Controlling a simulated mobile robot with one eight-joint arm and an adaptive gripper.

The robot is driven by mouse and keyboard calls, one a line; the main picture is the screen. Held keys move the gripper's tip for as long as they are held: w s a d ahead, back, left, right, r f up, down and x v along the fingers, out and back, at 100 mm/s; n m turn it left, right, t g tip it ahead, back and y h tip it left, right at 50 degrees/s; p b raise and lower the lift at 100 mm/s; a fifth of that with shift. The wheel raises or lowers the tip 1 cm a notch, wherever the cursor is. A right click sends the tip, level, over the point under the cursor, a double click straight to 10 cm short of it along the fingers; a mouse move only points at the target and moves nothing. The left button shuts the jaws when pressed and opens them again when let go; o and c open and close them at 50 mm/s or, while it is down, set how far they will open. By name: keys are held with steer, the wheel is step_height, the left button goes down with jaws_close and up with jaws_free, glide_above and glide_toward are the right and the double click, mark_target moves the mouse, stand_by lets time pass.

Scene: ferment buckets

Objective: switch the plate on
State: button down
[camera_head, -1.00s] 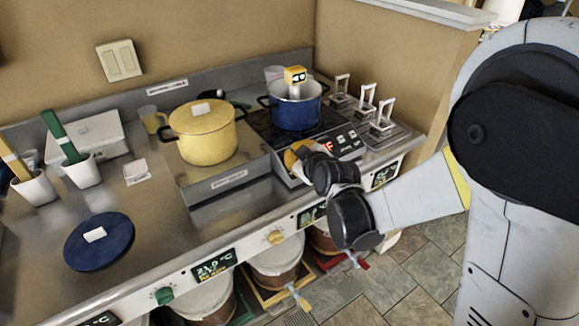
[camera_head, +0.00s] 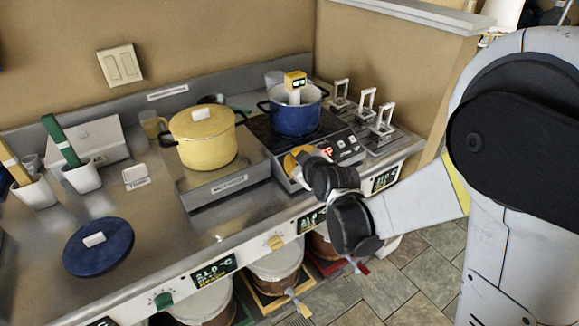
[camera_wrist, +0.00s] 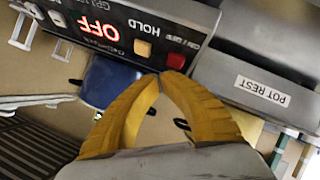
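The plate (camera_head: 264,130) is a dark cooktop with a sloped front control panel (camera_head: 349,146). A blue pot (camera_head: 296,117) with a yellow-topped thing in it stands on the plate. In the wrist view the panel (camera_wrist: 128,17) shows a red lit "OFF" (camera_wrist: 97,27), an orange button (camera_wrist: 142,48) by "HOLD" and a red button (camera_wrist: 176,61) beside on/off lettering. My gripper (camera_head: 289,158) is at the panel's left front. Its yellow fingers (camera_wrist: 160,76) meet at the tips, empty, just by the red button. I cannot tell whether they touch it.
A lidded yellow pot (camera_head: 204,137) stands on the pot rest (camera_head: 228,182), left of the plate. Several metal handles (camera_head: 367,103) stand to the right. A blue lid (camera_head: 99,247) lies on the counter. Buckets (camera_head: 276,266) stand below the counter.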

stand_by(0.4)
steer(key=shift+w+a+f+b, duration=0.1)
steer(key=shift+w+f+b, duration=0.1)
steer(key=shift+f+b, duration=0.25)
steer(key=shift+w+a+f+b, duration=0.15)
steer(key=shift+f+b, duration=0.2)
stand_by(0.6)
steer(key=shift+r, duration=0.1)
steer(key=shift+s+d+r+p, duration=0.25)
steer(key=shift+s+r+p, duration=0.1)
steer(key=shift+r+p, duration=0.3)
steer(key=shift+r, duration=0.1)
steer(key=r+p, duration=0.1)
steer(key=s+d+r+p, duration=0.1)
steer(key=r, duration=0.1)
steer(key=s+r+p, duration=0.1)
steer(key=r, duration=0.1)
steer(key=shift+s+d+p, duration=0.2)
steer(key=shift+d+p, duration=0.15)
steer(key=shift+p, duration=0.05)
steer(key=shift+r, duration=0.1)
stand_by(0.3)
